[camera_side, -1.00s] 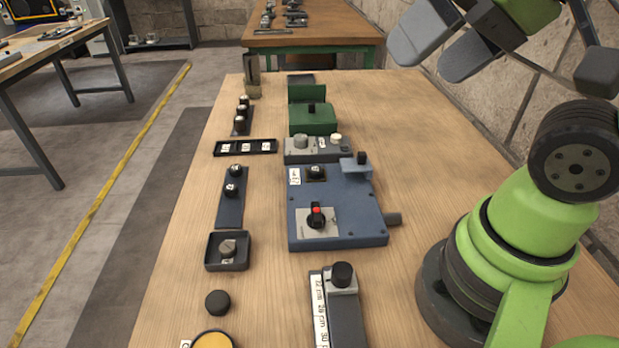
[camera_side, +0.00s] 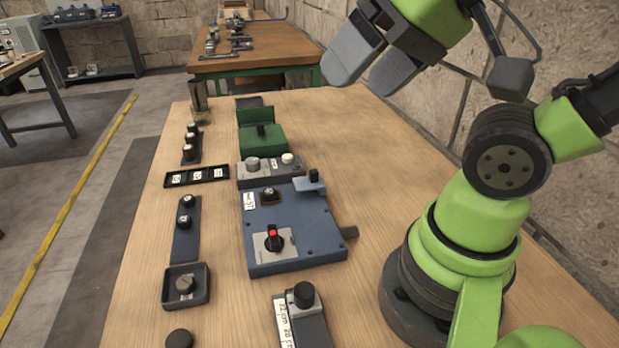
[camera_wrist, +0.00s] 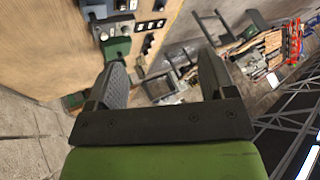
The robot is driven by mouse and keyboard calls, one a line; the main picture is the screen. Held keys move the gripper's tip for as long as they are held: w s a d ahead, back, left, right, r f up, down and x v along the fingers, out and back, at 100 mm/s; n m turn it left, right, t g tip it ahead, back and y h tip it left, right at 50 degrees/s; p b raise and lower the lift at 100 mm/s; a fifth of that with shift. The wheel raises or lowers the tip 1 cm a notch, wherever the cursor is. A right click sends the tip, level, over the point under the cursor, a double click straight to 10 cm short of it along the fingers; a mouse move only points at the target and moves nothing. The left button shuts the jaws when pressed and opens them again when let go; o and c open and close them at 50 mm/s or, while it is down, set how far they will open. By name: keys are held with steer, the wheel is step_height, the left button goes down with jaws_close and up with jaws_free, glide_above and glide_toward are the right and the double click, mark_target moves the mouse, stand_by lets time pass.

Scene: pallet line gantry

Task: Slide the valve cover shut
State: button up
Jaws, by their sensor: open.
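A blue box (camera_side: 290,236) with a pipe stub on its right side sits mid-bench in the side view. A small grey-blue plate (camera_side: 308,187) with a black knob lies at its back right corner. Behind it is a green box (camera_side: 262,140) whose green block also carries a black knob, with an upright green panel at its back. I cannot tell for certain which of these two is the valve cover. My gripper (camera_side: 366,72) is open and empty, high above the bench to the right of both boxes. In the wrist view its fingers (camera_wrist: 163,82) stand wide apart with nothing between.
A grey panel with knobs (camera_side: 270,168) sits between the two boxes. A black-knobbed slider unit (camera_side: 301,318) is nearer the front. Trays and knobs, including a black tray (camera_side: 197,176), line the left. Bare wood (camera_side: 370,150) lies right of the boxes. A stone wall stands beyond.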

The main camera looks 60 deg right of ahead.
steer(key=shift+w+d, duration=0.1)
steer(key=shift+w, duration=0.15)
steer(key=c, duration=0.3)
steer(key=w+d+n, duration=0.1)
steer(key=w+f+n+g, duration=0.1)
steer(key=w, duration=0.1)
steer(key=w+d+n+g+h, duration=0.1)
steer(key=w, duration=0.1)
steer(key=shift+d+f, duration=0.2)
steer(key=shift+d, duration=0.15)
steer(key=shift+c, duration=1.1)
steer(key=n+g+h, duration=0.1)
steer(key=n+g, duration=0.4)
steer(key=n, duration=0.5)
glide_toward(314, 171)
step_height(314, 171, down, 10)
steer(key=shift+w+r, duration=0.1)
steer(key=shift+w, duration=0.05)
